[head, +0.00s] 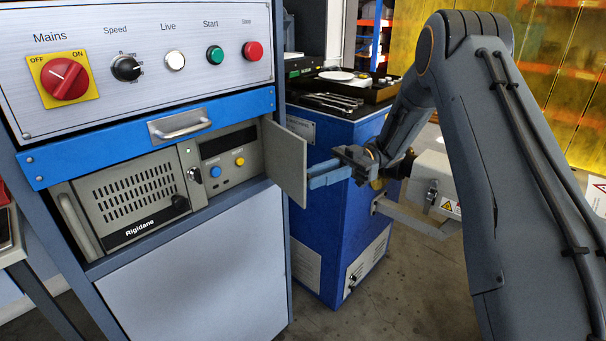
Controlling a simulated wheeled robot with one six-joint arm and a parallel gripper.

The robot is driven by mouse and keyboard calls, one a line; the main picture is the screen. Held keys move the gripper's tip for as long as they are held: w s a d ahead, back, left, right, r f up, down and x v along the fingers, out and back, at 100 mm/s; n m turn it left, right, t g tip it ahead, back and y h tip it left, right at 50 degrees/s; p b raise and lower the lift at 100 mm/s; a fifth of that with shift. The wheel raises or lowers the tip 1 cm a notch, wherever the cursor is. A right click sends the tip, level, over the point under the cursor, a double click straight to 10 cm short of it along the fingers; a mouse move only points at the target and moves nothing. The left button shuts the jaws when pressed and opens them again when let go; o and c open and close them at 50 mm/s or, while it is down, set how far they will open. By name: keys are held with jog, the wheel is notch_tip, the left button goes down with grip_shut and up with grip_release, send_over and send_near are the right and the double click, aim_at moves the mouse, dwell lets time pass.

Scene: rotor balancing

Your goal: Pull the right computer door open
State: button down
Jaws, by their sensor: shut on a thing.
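The computer (130,201), a grey-beige unit marked "Rigidane", sits in the cabinet below a blue drawer front. Its right door (284,163) is a flat grey panel at the right end of the unit. The door stands swung out from the front, and its free edge points right. Behind it a dark display and blue and yellow buttons are exposed. My gripper (311,177) is at the door's free edge, with its blue fingers shut on it. The exact contact at the fingertips is partly hidden by the door.
A control panel (150,45) with a red mains switch and several buttons is above the computer. The blue drawer front (110,152) has a metal handle. A blue cabinet (335,235) stands close behind my gripper, with tools and a tray on top. Floor shows at lower right.

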jog(key=shift+a, duration=0.1)
jog(key=c, duration=1.5)
grip_release()
jog(key=shift+c, duration=0.2)
jog(key=shift+r, duration=0.1)
notch_tip(320, 180, up, 10)
jog(key=p, duration=1)
